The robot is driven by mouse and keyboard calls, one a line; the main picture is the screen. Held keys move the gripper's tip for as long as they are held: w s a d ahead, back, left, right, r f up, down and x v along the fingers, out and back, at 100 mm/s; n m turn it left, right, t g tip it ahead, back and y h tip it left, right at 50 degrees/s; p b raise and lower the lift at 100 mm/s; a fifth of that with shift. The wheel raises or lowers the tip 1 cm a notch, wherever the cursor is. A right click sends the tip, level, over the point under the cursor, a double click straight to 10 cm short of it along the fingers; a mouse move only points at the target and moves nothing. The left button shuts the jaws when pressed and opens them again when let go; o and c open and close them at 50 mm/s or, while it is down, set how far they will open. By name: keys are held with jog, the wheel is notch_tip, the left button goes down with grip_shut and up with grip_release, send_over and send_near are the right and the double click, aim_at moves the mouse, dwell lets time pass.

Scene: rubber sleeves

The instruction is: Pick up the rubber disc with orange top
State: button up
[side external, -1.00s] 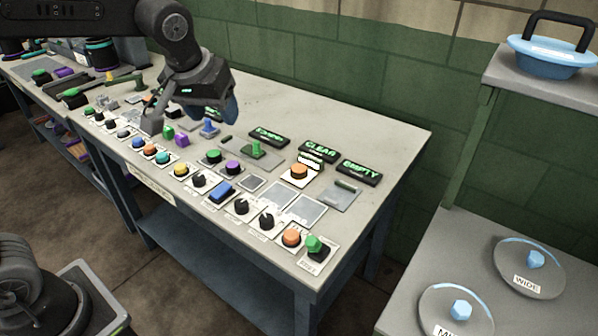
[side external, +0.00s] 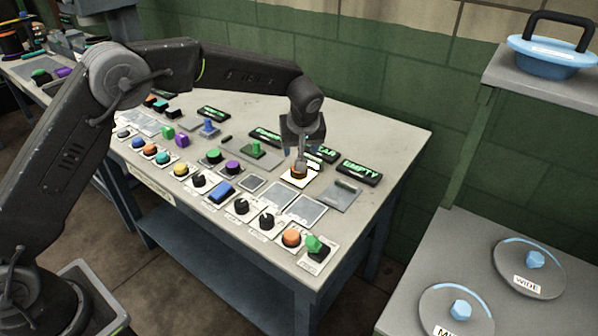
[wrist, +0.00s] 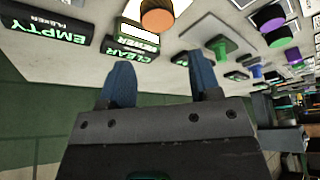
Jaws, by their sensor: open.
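A disc with an orange top and dark sides (side external: 299,173) sits on a white card toward the right of the bench. The orange top also shows at the upper edge of the wrist view (wrist: 157,17). My gripper (side external: 303,152) is just above this disc, with its lower parts hiding some of it from the side. In the wrist view my gripper's blue fingers (wrist: 161,72) are spread apart with nothing between them. The disc lies beyond the fingertips, and I see no contact. A second orange-topped piece (side external: 291,237) stands near the front right edge.
Lit signs, including EMPTY (side external: 360,173) and CLEAR (wrist: 136,46), stand behind the disc. A green-topped piece (side external: 314,243), a blue block (side external: 222,191) and several black knobs line the front. Bare grey plates (side external: 306,209) lie between them and the disc.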

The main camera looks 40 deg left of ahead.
aim_at(296, 176)
jog(key=x, duration=0.9)
jog(key=shift+s+d+f, duration=0.1)
jog(key=shift+s+d, duration=0.05)
jog(key=shift+d, duration=0.1)
jog(key=c, duration=0.6)
jog(key=shift+c, duration=0.2)
